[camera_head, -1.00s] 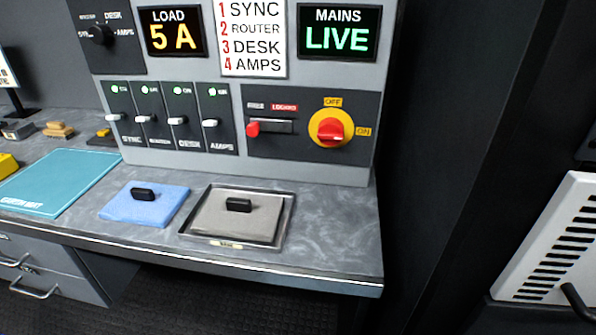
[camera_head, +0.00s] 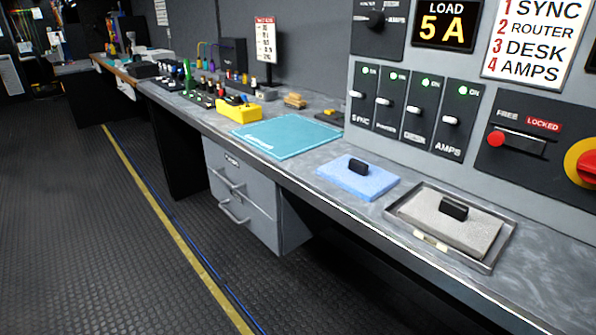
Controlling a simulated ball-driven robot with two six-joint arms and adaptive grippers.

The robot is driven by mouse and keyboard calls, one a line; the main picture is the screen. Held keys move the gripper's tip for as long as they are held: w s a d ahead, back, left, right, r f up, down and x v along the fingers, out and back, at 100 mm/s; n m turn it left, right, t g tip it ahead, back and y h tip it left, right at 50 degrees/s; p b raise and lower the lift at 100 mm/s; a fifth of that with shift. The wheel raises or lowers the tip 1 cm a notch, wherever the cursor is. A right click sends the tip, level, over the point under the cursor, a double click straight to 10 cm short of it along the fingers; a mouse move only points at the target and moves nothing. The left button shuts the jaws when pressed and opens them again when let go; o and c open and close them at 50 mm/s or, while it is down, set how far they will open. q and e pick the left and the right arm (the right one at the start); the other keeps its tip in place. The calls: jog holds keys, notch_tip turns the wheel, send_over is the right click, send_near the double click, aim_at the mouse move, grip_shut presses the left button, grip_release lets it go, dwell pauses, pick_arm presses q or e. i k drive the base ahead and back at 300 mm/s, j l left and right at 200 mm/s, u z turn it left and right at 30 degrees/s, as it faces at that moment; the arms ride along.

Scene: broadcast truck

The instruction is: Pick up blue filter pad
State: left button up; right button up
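The blue filter pad (camera_head: 349,179) lies flat on the grey counter, near its front edge, with a black handle (camera_head: 358,165) on top. It sits between the teal mat and the metal tray, apart from both. Neither of my grippers is in view.
A metal tray (camera_head: 487,264) holding a grey pad (camera_head: 440,222) with a black handle is right of the blue pad. A teal mat (camera_head: 290,135) and a yellow box (camera_head: 240,110) lie to the left. The switch panel (camera_head: 408,112) rises behind. Drawers (camera_head: 235,190) are below; the floor at left is clear.

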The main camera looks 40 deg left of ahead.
aim_at(368, 181)
jog(key=k+u, duration=0.15)
jog(key=u, duration=0.3)
jog(key=k+j+u, duration=0.1)
jog(key=u, duration=0.3)
